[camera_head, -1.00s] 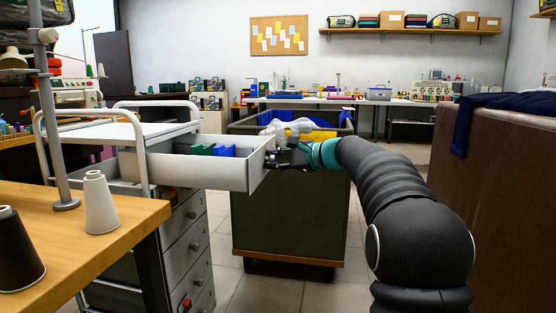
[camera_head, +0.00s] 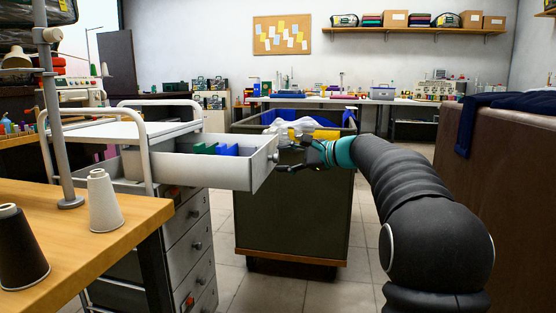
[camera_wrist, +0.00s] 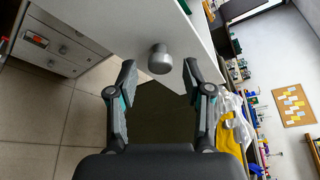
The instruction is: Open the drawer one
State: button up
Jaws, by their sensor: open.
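The top drawer (camera_head: 215,172) of the white cabinet is pulled far out to the right, with green and blue items standing inside. Its round grey knob (camera_wrist: 160,60) is on the drawer front, between and just beyond my fingertips in the wrist view. My gripper (camera_head: 287,160) is open, with its fingers spread on either side of the knob and apart from it. In the wrist view the open gripper (camera_wrist: 158,75) holds nothing. The lower drawers (camera_head: 188,245) of the cabinet are closed.
A dark bin (camera_head: 290,215) with white and yellow cloth stands behind the gripper. A wooden table (camera_head: 120,225) with thread cones is at the front left. A brown block (camera_head: 510,170) with dark cloth is at the right. Tiled floor lies open between.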

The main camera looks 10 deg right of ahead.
jog(key=v, duration=0.9)
jog(key=shift+s, duration=0.15)
jog(key=shift+d, duration=0.1)
jog(key=s+d+f+n+g+h+p, duration=0.1)
jog(key=s+f+n+g+h, duration=0.45)
jog(key=f, duration=1.05)
jog(key=s+a+f+n+h+p, duration=0.2)
jog(key=s+a+n+h+p, duration=0.1)
jog(key=s, duration=1)
jog(key=s+a+f+n+h+p, duration=0.2)
jog(key=s+n+h, duration=0.1)
jog(key=s, duration=1)
jog(key=s+a+r+n+p, duration=0.3)
jog(key=s+a+r, duration=0.1)
jog(key=s, duration=0.2)
jog(key=shift+s+t, duration=0.4)
jog(key=shift+t, duration=0.05)
